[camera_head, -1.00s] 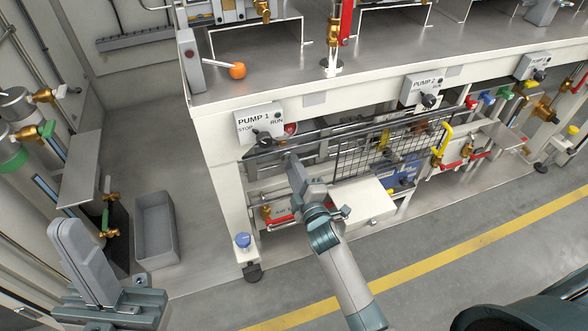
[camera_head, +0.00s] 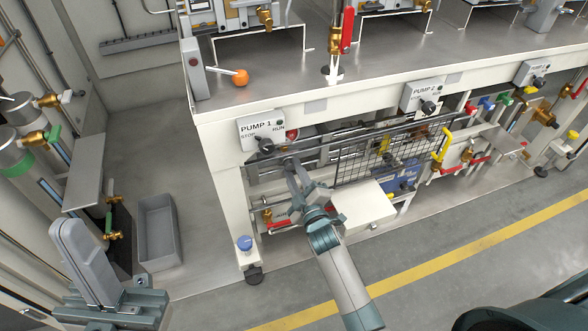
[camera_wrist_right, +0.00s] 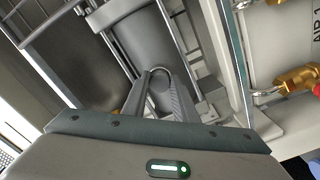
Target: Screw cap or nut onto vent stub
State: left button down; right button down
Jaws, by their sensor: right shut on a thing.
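My right arm reaches under the bench below the PUMP 1 switch panel (camera_head: 264,133). My right gripper (camera_head: 291,162) is at the pipework there. The vent stub cannot be told apart, and the thread is hidden. My left gripper (camera_head: 70,228) is at the lower left, far from the pump, with its fingers overlapping in view.
A wire mesh guard (camera_head: 360,157) and a white box (camera_head: 362,203) stand right of my right gripper. Brass valve fittings (camera_wrist_right: 298,78) are at the right in the wrist view. A grey bin (camera_head: 158,232) stands on the floor at left. The floor in front is clear.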

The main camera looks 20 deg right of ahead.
jog(key=shift+r, duration=0.1)
jog(key=shift+r+m+p, duration=0.1)
jog(key=shift+m+p, duration=0.65)
jog(key=shift+m, duration=0.95)
jog(key=shift+m+p, duration=0.75)
jog(key=shift+m, duration=0.25)
jog(key=shift+d+m, duration=0.1)
jog(key=shift+m, duration=0.6)
jog(key=shift+w+p, duration=0.1)
jog(key=shift+p, duration=0.2)
